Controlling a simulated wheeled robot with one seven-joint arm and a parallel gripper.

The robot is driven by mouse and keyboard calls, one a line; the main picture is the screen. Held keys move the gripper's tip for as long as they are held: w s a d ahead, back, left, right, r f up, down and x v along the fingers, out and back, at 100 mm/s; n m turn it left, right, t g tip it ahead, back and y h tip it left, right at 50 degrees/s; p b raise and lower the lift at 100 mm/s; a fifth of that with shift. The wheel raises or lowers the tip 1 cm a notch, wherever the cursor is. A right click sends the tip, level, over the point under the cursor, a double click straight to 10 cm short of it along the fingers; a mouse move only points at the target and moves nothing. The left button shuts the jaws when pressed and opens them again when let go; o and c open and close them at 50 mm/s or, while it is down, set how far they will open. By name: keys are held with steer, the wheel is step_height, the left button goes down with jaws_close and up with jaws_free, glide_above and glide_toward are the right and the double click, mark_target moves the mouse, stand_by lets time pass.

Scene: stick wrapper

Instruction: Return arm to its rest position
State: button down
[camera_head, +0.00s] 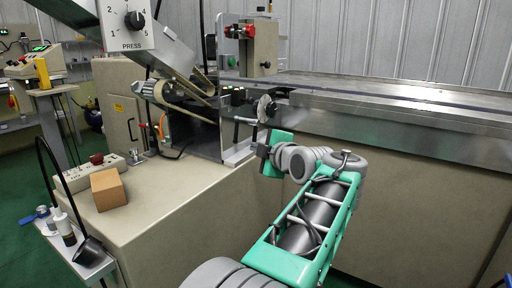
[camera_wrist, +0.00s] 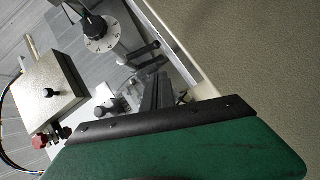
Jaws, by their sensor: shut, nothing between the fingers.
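My arm reaches from the bottom of the head view up toward the machine, with green and grey links. My gripper (camera_head: 263,152) is at its end, in front of the machine's metal frame and beside a dial knob (camera_head: 265,108). The gripper looks small and partly turned away there. In the wrist view its green body and dark edge (camera_wrist: 160,122) fill the lower part. The gripper is shut and holds nothing. The dial knob with numbers also shows in the wrist view (camera_wrist: 98,42), apart from the gripper.
The long metal conveyor (camera_head: 400,105) runs to the right behind my arm. The beige cabinet top (camera_head: 165,190) lies to the left, with a small brown box (camera_head: 108,189) on it. A small shelf (camera_head: 92,266) with bottles juts out at the lower left. Green floor shows beyond.

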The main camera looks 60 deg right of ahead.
steer(key=p+v, duration=0.1)
steer(key=v, duration=0.5)
steer(key=w+a+r+m+g+y+p, duration=0.2)
steer(key=w+a+r+y+p, duration=0.1)
steer(key=w+a+p, duration=0.7)
steer(key=w+a+r+m+g+y+p, duration=0.25)
steer(key=w+a+p, duration=0.25)
steer(key=a+p, duration=0.75)
steer(key=s+a+r+m+g+p, duration=0.1)
steer(key=s+a+g+p, duration=0.1)
steer(key=a+p, duration=0.3)
steer(key=s+a+r+m+g+y+p, duration=0.1)
steer(key=s+a+p, duration=0.3)
steer(key=a, duration=0.5)
steer(key=s+a+r+m+g+y+p, duration=0.1)
steer(key=s+a+r+g+p, duration=0.1)
steer(key=s+a+p, duration=0.2)
steer(key=a+p, duration=0.2)
steer(key=p, duration=0.1)
steer(key=shift+a+r+g, duration=0.35)
steer(key=shift+a+r, duration=0.05)
